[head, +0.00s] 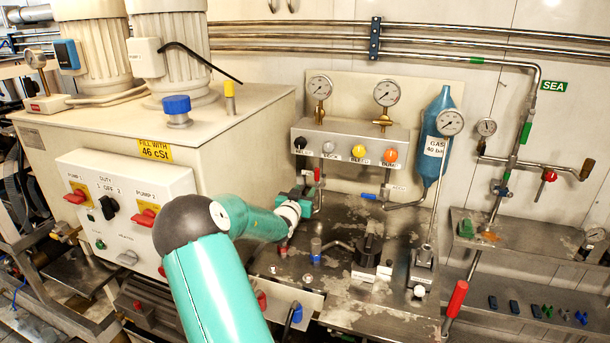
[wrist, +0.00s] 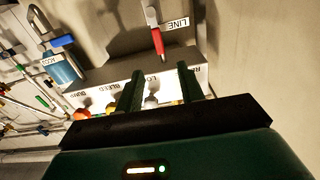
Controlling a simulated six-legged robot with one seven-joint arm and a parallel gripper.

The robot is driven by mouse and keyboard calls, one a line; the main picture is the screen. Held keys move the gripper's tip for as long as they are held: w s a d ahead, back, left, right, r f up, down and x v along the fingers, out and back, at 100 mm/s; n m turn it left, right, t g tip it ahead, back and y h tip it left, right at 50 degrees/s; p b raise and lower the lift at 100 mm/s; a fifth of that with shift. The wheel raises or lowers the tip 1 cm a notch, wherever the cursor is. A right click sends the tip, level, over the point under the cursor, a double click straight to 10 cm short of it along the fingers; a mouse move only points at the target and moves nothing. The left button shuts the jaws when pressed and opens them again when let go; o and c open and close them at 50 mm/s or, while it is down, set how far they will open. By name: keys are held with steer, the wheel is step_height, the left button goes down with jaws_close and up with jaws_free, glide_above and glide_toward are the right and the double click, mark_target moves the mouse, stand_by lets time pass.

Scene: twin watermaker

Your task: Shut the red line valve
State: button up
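The red line valve lever (wrist: 157,41) shows in the wrist view beside a white plate reading LINE (wrist: 178,25). In the head view its red handle (head: 317,175) is small, below the left end of the gauge manifold and roughly upright along the pipe. My gripper (wrist: 160,80) is open, with its two dark green fingers apart and nothing held. The handle lies just past the fingertips, roughly between them in the wrist view; I see no contact. In the head view my gripper (head: 302,194) is just left of and below the handle, and my arm hides part of it.
The manifold (head: 350,144) with several coloured knobs and gauges is above. A blue lever (head: 369,196) is to the right, near the blue gas bottle (head: 437,132). The steel bench (head: 345,300) carries a black knob (head: 372,248). The pump cabinet (head: 240,125) stands left.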

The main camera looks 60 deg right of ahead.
mark_target(317, 174)
steer(key=d, duration=0.4)
steer(key=w+d, duration=0.1)
steer(key=d, duration=0.4)
steer(key=w+d, duration=0.1)
steer(key=d, duration=0.4)
jaws_close()
